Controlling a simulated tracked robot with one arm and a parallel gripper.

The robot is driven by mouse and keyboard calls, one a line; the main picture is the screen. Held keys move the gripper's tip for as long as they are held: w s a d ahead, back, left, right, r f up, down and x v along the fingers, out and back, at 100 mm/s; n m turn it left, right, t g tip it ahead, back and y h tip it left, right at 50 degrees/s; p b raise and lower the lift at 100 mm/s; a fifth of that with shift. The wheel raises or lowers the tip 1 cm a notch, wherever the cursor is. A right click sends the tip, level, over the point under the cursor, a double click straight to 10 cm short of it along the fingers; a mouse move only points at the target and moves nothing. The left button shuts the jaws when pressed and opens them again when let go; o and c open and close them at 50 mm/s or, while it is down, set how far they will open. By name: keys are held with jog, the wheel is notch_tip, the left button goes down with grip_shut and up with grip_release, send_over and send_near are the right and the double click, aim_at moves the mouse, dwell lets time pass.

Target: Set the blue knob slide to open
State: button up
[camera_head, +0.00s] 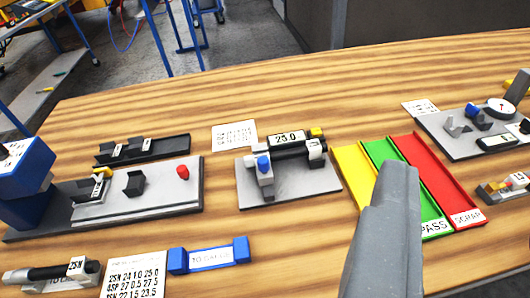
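A small fixture with a grey base plate (300,185) stands mid-table. It carries a blue knob (263,163) on a light grey block at its left end, a dark bar, a "25.0" display (286,138) and a yellow piece (317,132). I cannot read an open or closed mark there. A second blue piece (473,112) sits on the dial fixture at the right. My gripper (385,230) shows as a grey shape in the lower right foreground, over the coloured trays and apart from the blue knob in the picture. Its fingertips cannot be made out separately.
Yellow (355,178), green (385,155) and red (425,165) trays lie right of the fixture. A long fixture with a red knob (182,172) stands left. A blue holder (208,256) and printed cards lie in front-left. Bare wood is free at front centre.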

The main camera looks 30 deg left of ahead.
jog(key=shift+o, duration=0.2)
jog(key=shift+w, duration=0.1)
jog(key=w+a+f+m+g+p, duration=0.1)
jog(key=w+a+f+g+p, duration=0.3)
jog(key=w+a+p, duration=0.95)
jog(key=a+f+g+p, duration=0.1)
jog(key=a+f+p, duration=0.4)
jog(key=p, duration=0.5)
jog(key=m+g+h+p, duration=0.1)
jog(key=g+h+p, duration=0.1)
jog(key=p, duration=0.7)
send_near(262, 161)
jog(key=x, duration=1)
jog(key=shift+w+f, duration=0.1)
